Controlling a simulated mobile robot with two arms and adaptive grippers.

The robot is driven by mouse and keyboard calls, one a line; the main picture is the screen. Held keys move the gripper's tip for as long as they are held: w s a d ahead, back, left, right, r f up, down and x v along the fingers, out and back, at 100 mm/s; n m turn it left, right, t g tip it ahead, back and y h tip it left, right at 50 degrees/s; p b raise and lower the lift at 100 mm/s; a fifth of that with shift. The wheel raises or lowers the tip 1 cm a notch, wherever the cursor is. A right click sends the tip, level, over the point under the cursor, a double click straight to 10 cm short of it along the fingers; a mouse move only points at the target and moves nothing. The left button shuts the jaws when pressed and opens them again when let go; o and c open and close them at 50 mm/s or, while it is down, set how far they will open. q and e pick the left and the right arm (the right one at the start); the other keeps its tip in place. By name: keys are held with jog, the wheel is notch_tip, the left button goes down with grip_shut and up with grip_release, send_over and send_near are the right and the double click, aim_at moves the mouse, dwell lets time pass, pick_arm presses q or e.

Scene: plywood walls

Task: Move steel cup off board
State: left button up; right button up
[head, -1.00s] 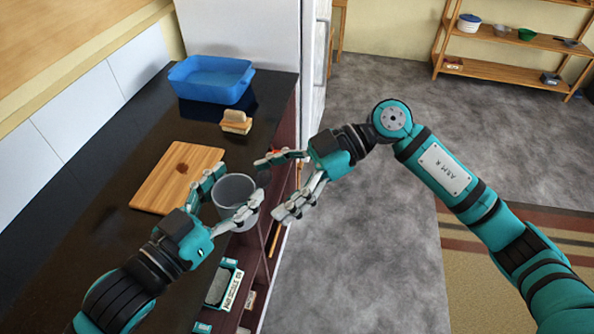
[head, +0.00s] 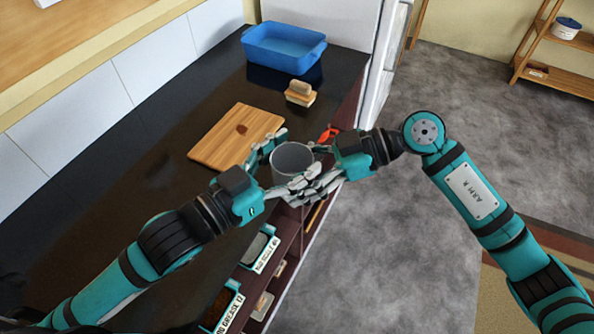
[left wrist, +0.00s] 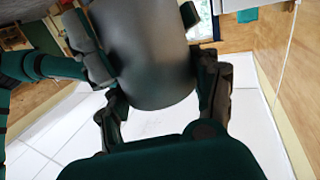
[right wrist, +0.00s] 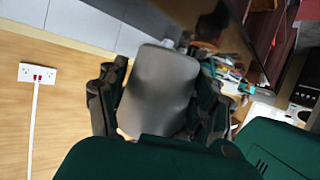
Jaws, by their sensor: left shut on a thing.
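The grey steel cup (head: 291,160) is held upright, right of the wooden board (head: 215,145) and near the counter's front edge. My left gripper (head: 303,163) is shut on the steel cup, which fills the gap between its fingers in the left wrist view (left wrist: 150,60). My right gripper (head: 308,172) is at the cup from the right, its fingers on either side of it. The cup also shows between those fingers in the right wrist view (right wrist: 158,90). Whether the right fingers press on it cannot be told. The board carries a dark round mark.
A blue basin (head: 285,48) stands at the counter's far end, with a wooden-backed brush (head: 300,93) in front of it. An orange-red object (head: 328,134) lies near the edge. Labelled bins (head: 260,248) sit on shelves below. The dark counter (head: 120,190) left of the board is clear.

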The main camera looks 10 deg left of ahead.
jog(key=c, duration=0.7)
pick_arm(q)
jog(key=o, duration=1.3)
pick_arm(e)
jog(key=shift+d, duration=0.1)
